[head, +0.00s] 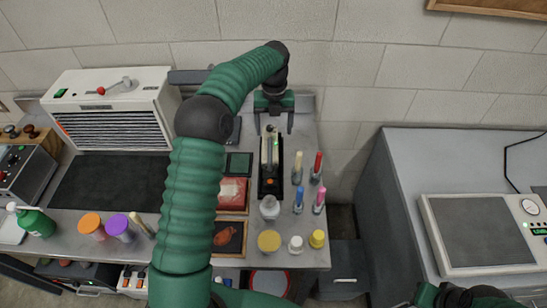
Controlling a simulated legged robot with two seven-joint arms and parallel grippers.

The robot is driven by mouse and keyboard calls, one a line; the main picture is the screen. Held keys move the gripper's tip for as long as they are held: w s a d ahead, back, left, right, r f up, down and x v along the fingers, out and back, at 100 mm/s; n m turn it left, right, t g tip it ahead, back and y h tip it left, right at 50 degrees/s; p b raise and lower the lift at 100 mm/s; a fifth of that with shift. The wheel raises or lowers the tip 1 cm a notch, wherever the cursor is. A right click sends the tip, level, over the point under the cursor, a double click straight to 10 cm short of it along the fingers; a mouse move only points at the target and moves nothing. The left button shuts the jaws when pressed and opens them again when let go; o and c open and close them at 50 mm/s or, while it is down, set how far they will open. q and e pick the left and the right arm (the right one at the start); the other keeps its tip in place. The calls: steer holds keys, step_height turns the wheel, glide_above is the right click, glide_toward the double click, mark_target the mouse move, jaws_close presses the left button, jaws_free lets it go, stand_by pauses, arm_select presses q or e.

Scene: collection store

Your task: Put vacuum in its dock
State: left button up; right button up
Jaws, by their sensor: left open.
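A slim pale and dark upright device (269,150), which looks like the vacuum, is at the back of a narrow black base (266,187), which looks like its dock. An orange spot shows on the base's front part. I cannot tell whether the device is seated in the base or only in front of it from this angle. My left gripper (273,127) is open, fingers pointing down, above and around the top of the device; contact cannot be told. My right gripper is not in view; only green and dark arm parts show at the bottom right.
Right of the base stand several small coloured tools (298,200); in front are jars (269,241). Left are a red-topped tray (232,194) and a white vented unit (113,105). A grey cabinet with a light panel device (478,235) stands at the right, past a gap.

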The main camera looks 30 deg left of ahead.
arm_select(q)
steer(key=s+d+f+n+t, duration=0.2)
steer(key=s+d+n, duration=0.9)
steer(key=n, duration=0.4)
steer(key=s+d+f+n, duration=0.1)
steer(key=s+d+n, duration=0.1)
steer(key=s+n, duration=0.4)
steer(key=s+d+f+n, duration=0.2)
steer(key=s+d+n, duration=0.1)
steer(key=s+n, duration=0.4)
steer(key=shift+s+n+t, duration=0.2)
steer(key=shift+n+t, duration=0.2)
steer(key=shift+a+f, duration=0.1)
steer(key=shift+a, duration=0.2)
steer(key=shift+d, duration=0.1)
